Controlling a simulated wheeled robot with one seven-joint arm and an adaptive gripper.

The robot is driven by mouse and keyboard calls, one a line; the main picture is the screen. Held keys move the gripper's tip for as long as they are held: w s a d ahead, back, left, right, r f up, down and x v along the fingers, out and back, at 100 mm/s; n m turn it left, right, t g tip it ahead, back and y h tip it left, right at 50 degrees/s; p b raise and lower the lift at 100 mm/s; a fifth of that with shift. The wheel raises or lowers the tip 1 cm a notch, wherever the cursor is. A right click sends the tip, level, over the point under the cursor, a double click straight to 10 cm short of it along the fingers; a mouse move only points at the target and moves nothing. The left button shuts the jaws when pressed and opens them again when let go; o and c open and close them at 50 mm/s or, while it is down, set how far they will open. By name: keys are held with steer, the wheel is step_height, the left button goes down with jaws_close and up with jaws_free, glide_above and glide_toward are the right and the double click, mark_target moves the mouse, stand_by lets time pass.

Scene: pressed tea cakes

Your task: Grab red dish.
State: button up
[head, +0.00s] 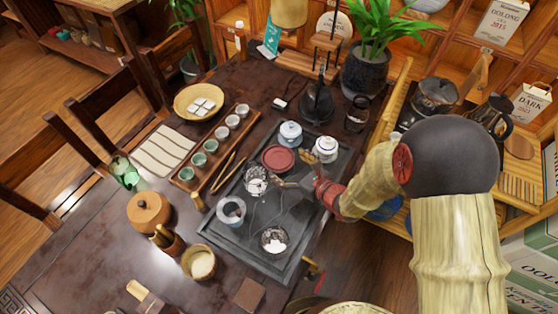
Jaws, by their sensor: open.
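The red dish (278,158) is a small round reddish saucer lying flat on the dark tea tray (222,238), towards the tray's far part. It looks empty. My gripper (284,183) comes in from the right over the tray, with its fingers just below the dish in the picture. The fingers look open and hold nothing. Whether a fingertip touches the dish's rim cannot be told.
A lidded white bowl (290,133) and a white pot (326,149) stand close behind and right of the dish. Glass vessels (256,180) stand nearby on the tray. A cup rack (222,160) lies to the left. A potted plant (366,72) stands behind.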

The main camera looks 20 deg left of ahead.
mark_target(279, 159)
steer(key=b+x, duration=0.1)
steer(key=x, duration=0.3)
steer(key=shift+a, duration=0.1)
steer(key=shift+r, duration=0.1)
steer(key=shift+c, duration=1.2)
steer(key=c, duration=0.9)
steer(key=shift+c, duration=0.2)
